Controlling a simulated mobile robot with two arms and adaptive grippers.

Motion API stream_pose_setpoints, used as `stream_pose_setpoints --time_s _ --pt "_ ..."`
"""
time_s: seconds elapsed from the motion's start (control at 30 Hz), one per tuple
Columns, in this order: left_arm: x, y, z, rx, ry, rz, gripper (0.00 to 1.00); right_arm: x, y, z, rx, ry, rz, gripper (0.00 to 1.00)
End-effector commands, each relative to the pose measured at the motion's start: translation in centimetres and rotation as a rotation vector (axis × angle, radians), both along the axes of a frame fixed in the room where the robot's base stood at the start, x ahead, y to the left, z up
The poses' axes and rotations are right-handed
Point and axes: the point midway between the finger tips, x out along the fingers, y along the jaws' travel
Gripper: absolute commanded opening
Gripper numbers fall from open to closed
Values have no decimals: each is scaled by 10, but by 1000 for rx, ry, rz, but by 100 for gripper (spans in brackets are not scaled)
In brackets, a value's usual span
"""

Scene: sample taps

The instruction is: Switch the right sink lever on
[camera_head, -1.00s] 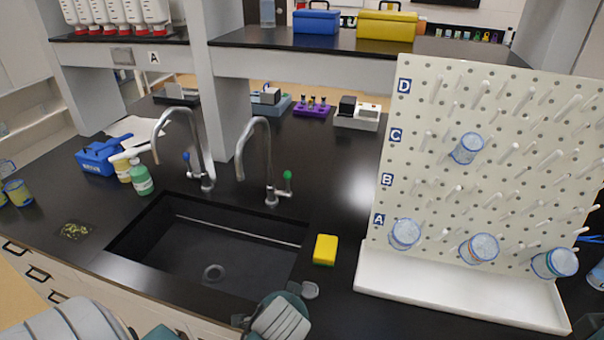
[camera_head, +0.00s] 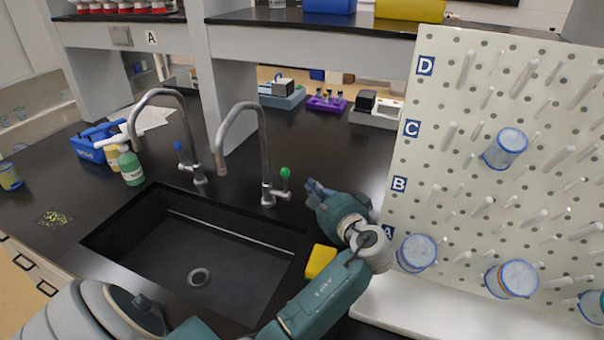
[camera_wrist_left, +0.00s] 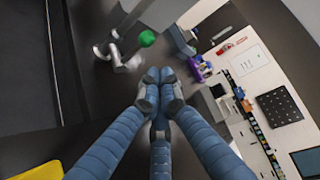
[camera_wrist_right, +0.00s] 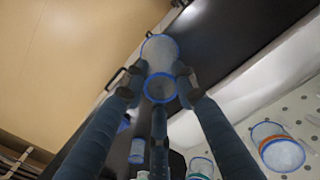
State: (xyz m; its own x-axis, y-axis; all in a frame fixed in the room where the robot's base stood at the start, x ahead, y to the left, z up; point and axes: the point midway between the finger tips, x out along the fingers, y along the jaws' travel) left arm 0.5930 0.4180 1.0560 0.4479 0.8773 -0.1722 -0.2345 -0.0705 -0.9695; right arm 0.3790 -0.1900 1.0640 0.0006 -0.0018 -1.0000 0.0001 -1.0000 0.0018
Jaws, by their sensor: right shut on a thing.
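The right sink tap (camera_head: 262,150) is a grey curved spout at the right of the sink. Its lever, tipped by a green knob (camera_head: 285,172), is at the base; the knob also shows in the left wrist view (camera_wrist_left: 147,38). My left gripper (camera_head: 312,190) is just right of the lever, apart from it. In the left wrist view its fingertips (camera_wrist_left: 160,76) are together and empty, near the lever. My right gripper (camera_wrist_right: 160,86) shows only in its wrist view, shut on a clear blue-rimmed beaker (camera_wrist_right: 160,50).
The second tap (camera_head: 188,130) has a blue knob (camera_head: 178,145). A black sink (camera_head: 190,215) lies in front. A yellow sponge (camera_head: 319,261) is beside my left arm. A pegboard (camera_head: 450,140) with several beakers stands close at the right.

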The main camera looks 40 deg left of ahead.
Motion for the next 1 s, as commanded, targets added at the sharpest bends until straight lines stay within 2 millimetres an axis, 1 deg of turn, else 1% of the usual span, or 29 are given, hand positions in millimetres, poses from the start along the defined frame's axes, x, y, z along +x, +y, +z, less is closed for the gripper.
stream_pose_setpoints --time_s 0.17,0.27,0.37,0.6,0.7,0.83,1.0 --pt "0 1 0 -2 0 -1 0 0 0 1 0 0 0 5" --pt "3 6 0 -1 0 0 0 0 0 4 0 0 0 5" --pt "9 19 -1 0 0 2 0 0 0 8 0 0 0 5" --pt "29 58 -9 -1 1 2 0 0 0 22 0 0 0 5" --pt "35 71 -12 -1 1 1 0 0 0 25 0 0 0 5" --pt "42 83 -15 -2 0 1 0 0 0 28 0 0 0 5" --pt "45 88 -18 -5 -2 -1 0 0 0 29 0 0 0 5"
